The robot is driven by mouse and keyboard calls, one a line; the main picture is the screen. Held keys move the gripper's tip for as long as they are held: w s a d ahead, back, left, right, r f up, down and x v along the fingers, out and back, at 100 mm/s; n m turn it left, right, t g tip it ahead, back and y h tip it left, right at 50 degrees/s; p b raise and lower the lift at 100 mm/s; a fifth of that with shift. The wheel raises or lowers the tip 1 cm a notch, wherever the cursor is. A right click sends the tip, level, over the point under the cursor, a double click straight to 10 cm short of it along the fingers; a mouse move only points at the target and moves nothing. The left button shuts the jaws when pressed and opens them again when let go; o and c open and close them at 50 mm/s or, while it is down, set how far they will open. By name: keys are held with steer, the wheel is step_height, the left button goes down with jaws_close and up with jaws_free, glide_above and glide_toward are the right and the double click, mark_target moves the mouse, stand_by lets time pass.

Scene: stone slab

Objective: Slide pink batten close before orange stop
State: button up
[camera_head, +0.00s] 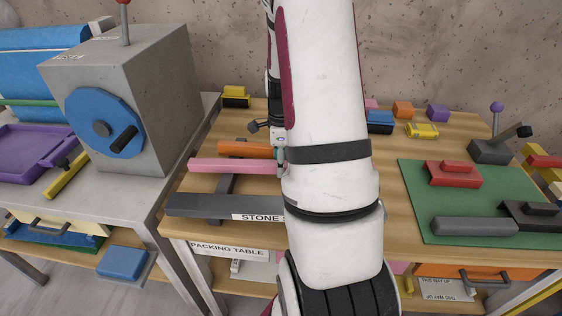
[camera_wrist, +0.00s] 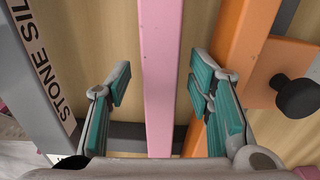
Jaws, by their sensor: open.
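The pink batten (camera_head: 225,166) lies on the wooden table in the head view, in front of the orange stop (camera_head: 240,149). In the wrist view the pink batten (camera_wrist: 160,40) runs down the middle, between my gripper's (camera_wrist: 160,72) open fingers. The orange stop (camera_wrist: 245,40) lies to the right, with a dark knob (camera_wrist: 297,97) at its side. A strip of wood shows between batten and stop. The right fingers are over that gap. I cannot tell if a finger touches the batten. In the head view my arm hides most of the gripper and the right ends of both bars.
A grey stone sill (camera_head: 215,206) lies along the table's front edge; it also shows at the left in the wrist view (camera_wrist: 45,90). A dark crosspiece (camera_head: 226,185) runs under the batten. A green mat (camera_head: 490,195) with red and grey pieces is at right. Small blocks stand behind.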

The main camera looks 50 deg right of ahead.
step_height(320, 180, up, 12)
stand_by(0.5)
stand_by(0.5)
